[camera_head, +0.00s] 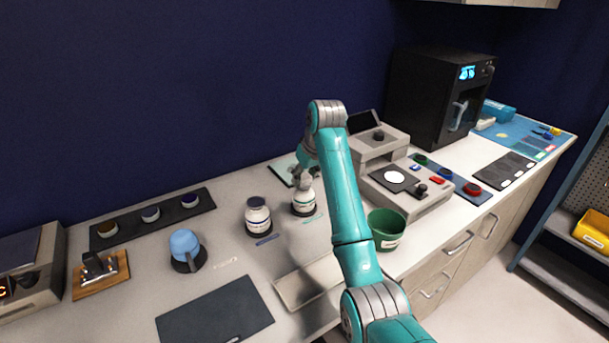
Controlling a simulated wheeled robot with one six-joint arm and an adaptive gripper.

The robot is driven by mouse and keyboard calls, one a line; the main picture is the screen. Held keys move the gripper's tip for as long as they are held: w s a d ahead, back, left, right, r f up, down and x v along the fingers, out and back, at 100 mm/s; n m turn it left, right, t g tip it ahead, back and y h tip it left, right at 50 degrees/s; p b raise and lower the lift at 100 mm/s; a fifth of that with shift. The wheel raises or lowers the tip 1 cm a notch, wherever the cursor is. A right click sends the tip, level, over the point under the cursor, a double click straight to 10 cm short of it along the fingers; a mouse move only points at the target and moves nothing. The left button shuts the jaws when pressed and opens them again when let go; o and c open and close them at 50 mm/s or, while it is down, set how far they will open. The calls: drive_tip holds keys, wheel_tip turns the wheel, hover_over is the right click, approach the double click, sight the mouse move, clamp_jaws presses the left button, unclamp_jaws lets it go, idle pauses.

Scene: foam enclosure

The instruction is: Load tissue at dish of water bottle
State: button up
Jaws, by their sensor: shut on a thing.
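A white bottle with a green band (304,204) stands upright on a dark round base near the middle of the counter. My gripper (303,184) comes down from above and is shut on the top of this bottle; the fingers hide its cap. A second white bottle with a dark cap and blue band (257,214) stands apart to its left on its own dark base. I cannot make out a tissue for certain.
A grey machine (410,198) with a white disc (394,177) stands to the right behind my arm. A green bin (387,228) is at the counter's front edge. A blue round-topped item (185,245) stands left. A dark mat (215,312) and shallow tray (290,290) lie in front.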

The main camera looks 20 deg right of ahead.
sight(304, 177)
drive_tip(key=shift+f, duration=0.5)
idle(0.3)
drive_tip(key=shift+r, duration=0.15)
idle(0.5)
drive_tip(key=shift+r, duration=3.4)
